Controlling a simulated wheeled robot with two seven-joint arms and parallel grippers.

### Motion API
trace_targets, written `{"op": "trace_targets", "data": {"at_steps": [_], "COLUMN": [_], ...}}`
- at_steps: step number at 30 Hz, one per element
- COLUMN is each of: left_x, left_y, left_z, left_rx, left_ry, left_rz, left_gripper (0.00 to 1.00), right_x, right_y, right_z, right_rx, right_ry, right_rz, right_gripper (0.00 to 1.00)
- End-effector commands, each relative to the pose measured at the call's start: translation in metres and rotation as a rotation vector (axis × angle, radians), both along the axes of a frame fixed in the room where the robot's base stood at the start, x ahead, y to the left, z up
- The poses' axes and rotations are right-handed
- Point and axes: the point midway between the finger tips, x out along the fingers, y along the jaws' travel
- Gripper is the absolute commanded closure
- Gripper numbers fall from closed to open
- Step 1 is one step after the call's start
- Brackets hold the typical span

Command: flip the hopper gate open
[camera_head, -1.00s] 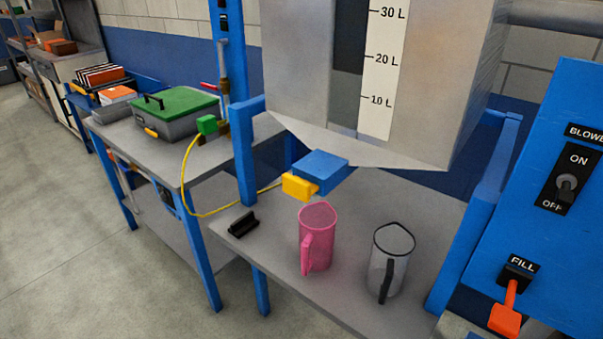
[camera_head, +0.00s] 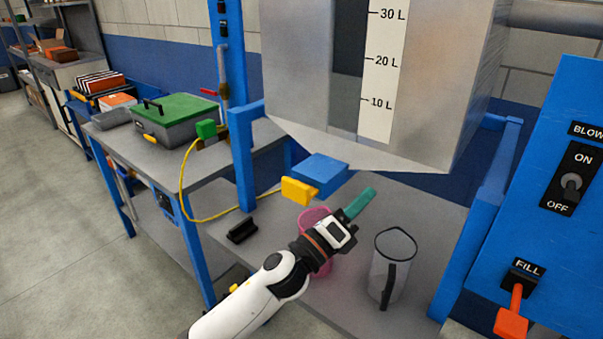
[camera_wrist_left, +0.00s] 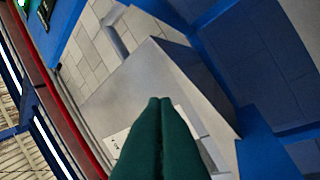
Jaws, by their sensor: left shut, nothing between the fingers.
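The grey metal hopper (camera_head: 290,70) hangs over the table, with a litre scale on its front. Below its spout is the blue gate (camera_head: 322,172) with a yellow handle (camera_head: 298,190) on its left. My left gripper (camera_head: 364,196) has green fingers, shut and empty. In the picture it is below and right of the gate, apart from the yellow handle. The wrist view shows the closed fingers (camera_wrist_left: 161,102) pointing towards the hopper (camera_wrist_left: 150,70). My left arm covers most of the pink jug (camera_head: 314,217). My right gripper is not in view.
A clear jug (camera_head: 388,270) with a black handle stands on the grey table (camera_head: 435,215). A small black block (camera_head: 242,231) lies at the left. Blue frame posts flank the hopper. A blue control panel (camera_head: 560,110) with switches is at the right.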

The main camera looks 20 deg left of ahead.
Motion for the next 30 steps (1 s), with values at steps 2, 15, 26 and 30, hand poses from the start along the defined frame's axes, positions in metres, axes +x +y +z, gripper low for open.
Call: {"op": "trace_targets", "data": {"at_steps": [2, 15, 26, 30], "left_x": [-0.007, -0.05, -0.007, 0.003], "left_y": [-0.025, -0.084, 0.036, 0.092], "left_z": [0.035, 0.063, 0.063, 0.085], "left_rx": [0.203, 1.301, -1.896, -1.721], "left_ry": [-0.244, -1.584, 2.214, 1.962], "left_rz": [-0.053, -0.32, 0.842, 0.96], "left_gripper": [1.0, 1.0, 1.0, 1.0], "right_x": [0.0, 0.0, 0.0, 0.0], "right_y": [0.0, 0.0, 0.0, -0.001], "right_z": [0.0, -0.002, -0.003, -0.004], "right_rx": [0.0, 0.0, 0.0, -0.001], "right_ry": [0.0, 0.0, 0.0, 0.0], "right_rz": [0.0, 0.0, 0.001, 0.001], "right_gripper": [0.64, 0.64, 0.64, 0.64]}}
